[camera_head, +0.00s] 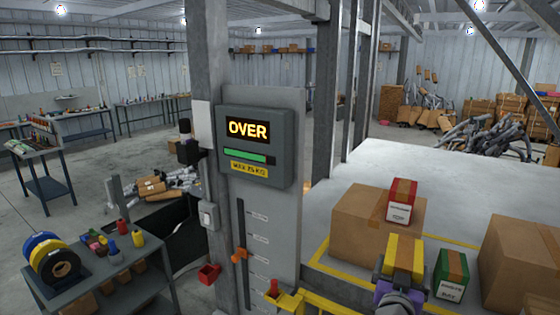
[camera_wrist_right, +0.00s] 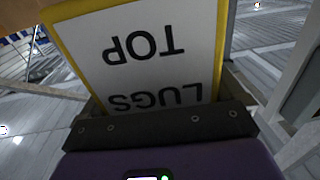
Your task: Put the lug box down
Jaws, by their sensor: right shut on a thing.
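The lug box (camera_head: 405,249) is yellow with a brown band across its top. In the right wrist view its white, yellow-edged face (camera_wrist_right: 145,50) fills the middle and reads "LUGS" and "TOP" upside down. My right gripper (camera_head: 402,272) is shut on it, with the dark jaw (camera_wrist_right: 165,125) across the label in the wrist view. In the head view the box is in front of the platform (camera_head: 450,165), between a large cardboard box and a green box; I cannot tell whether it touches anything below. My left gripper is not in view.
A red box (camera_head: 402,200) sits on a large cardboard box (camera_head: 365,230). A green box (camera_head: 451,273) stands just right of the lug box, beside another carton (camera_head: 520,265). A display (camera_head: 248,130) reads "OVER" on a post at the left. The platform's back is clear.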

